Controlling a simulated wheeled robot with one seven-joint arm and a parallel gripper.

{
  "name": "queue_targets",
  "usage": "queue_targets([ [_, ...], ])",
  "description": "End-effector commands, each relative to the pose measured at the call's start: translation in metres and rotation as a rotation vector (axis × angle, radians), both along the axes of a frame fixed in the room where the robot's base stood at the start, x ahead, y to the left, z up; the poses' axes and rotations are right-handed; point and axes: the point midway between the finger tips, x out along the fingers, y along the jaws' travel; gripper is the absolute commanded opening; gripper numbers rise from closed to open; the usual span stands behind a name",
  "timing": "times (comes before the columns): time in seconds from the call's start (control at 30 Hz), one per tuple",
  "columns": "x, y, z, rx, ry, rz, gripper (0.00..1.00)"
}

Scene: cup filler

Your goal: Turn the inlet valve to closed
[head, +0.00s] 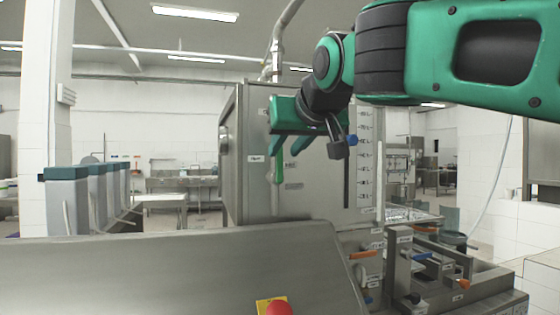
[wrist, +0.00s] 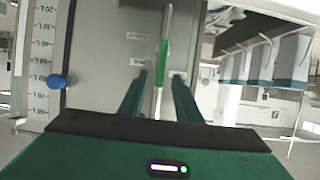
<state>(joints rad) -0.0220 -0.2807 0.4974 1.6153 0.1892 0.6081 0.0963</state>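A lever with a green grip (head: 279,162) hangs vertically on the front of the steel tank cabinet. In the wrist view the green grip (wrist: 164,48) lies on a thin pale bar that runs down between my fingers. Its label is too small to read, so I cannot confirm that it is the inlet valve. My gripper (head: 288,148) is in front of the cabinet, by the lever. In the wrist view my gripper (wrist: 159,78) is open, with one finger on each side of the bar and gaps on both sides. I see no contact; the depth between them is unclear.
The steel cabinet (head: 240,155) carries a level scale (head: 364,165) and a blue knob (wrist: 57,82). Orange and blue handles (head: 421,256) sit lower right. A sloped steel panel (head: 180,270) with a red button (head: 278,308) is in front. Grey bins (head: 68,205) stand left.

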Motion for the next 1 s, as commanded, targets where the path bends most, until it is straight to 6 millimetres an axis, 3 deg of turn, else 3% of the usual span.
queue_targets([
  [0.1, 0.019, 0.006, -0.008, -0.001, 0.002, 0.000, 0.30],
  [0.3, 0.038, 0.011, -0.016, 0.000, 0.000, 0.000, 0.30],
  [0.7, 0.044, 0.014, -0.019, -0.001, -0.001, 0.000, 0.30],
  [0.73, 0.044, 0.013, -0.019, -0.001, -0.001, 0.000, 0.28],
  [0.87, 0.044, 0.014, -0.019, -0.001, -0.001, 0.000, 0.00],
  [1.0, 0.045, 0.016, -0.019, 0.000, -0.001, -0.001, 0.00],
])
